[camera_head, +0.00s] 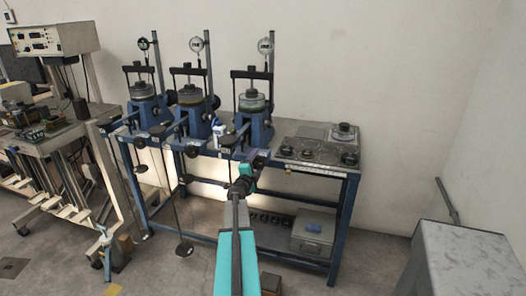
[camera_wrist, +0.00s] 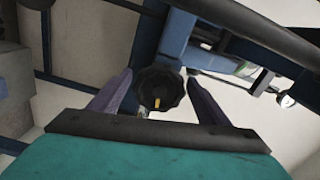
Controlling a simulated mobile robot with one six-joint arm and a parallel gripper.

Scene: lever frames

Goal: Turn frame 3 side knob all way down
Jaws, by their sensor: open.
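Three blue lever frames stand in a row on a bench in the head view: a left one (camera_head: 144,104), a middle one (camera_head: 192,112) and a right one (camera_head: 256,122). My gripper (camera_head: 257,164) is at the front of the right frame, and I cannot read a number on it. In the wrist view, a black lobed knob (camera_wrist: 157,86) with a short yellow mark shows between the open purple fingers of my gripper (camera_wrist: 158,80). Gaps show on both sides of the knob. The mark points to the bottom of the wrist picture. My arm hides the knob in the head view.
The bench's right end holds a dark panel with round parts (camera_head: 318,150). A grey box (camera_head: 313,232) sits on the lower shelf. Hanging rods and weights (camera_head: 184,249) are left of my arm. A grey cabinet (camera_head: 465,262) stands at the right, with open floor before it.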

